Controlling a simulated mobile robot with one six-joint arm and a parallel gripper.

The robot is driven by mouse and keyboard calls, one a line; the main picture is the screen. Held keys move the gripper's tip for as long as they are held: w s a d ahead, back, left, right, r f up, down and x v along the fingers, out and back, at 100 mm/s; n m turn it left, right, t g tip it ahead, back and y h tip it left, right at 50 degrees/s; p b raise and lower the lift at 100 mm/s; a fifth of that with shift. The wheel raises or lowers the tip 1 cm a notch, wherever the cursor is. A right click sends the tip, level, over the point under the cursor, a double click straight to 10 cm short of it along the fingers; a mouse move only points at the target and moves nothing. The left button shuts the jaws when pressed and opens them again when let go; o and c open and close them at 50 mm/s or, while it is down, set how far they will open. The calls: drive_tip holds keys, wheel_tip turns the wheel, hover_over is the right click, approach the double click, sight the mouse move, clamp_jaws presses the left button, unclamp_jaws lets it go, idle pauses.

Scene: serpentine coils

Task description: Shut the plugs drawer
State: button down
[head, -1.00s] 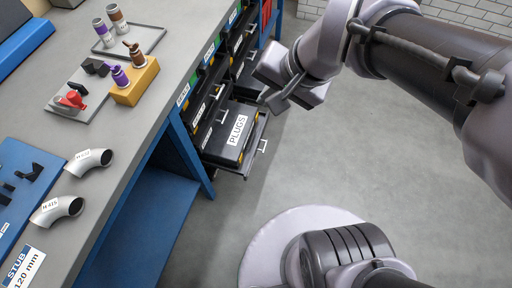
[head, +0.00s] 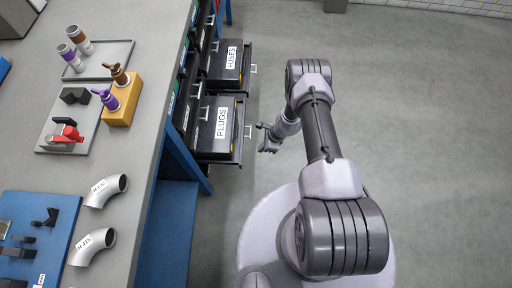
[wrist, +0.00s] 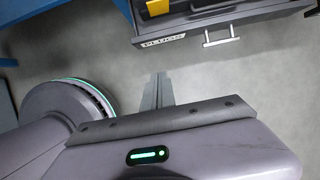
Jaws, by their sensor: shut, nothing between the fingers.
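The plugs drawer (head: 237,146) stands pulled out from under the workbench, with a black case labelled PLUGS (head: 220,124) in it. Its pale handle (head: 249,131) faces right, toward my arm. In the wrist view the drawer front (wrist: 185,38) with a small label and its handle (wrist: 221,38) show at the top. My gripper (head: 264,139) is just right of the drawer handle, with a small gap between them. In the wrist view its fingers (wrist: 158,92) are shut and empty, pointing toward the drawer front.
A fuses drawer (head: 246,82) also stands open beyond the plugs drawer. The workbench (head: 140,180) lies to the left, with pipe elbows (head: 106,190), a yellow block (head: 122,108) and trays on top. The grey floor to the right is clear.

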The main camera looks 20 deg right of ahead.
drive_tip(key=w+a+f+b, duration=0.2)
drive_tip(key=a+f+b, duration=0.3)
drive_tip(key=a+f, duration=0.1)
drive_tip(key=shift+a+f, duration=0.25)
drive_tip(key=shift+f, duration=0.25)
drive_tip(key=shift+a+r, duration=0.1)
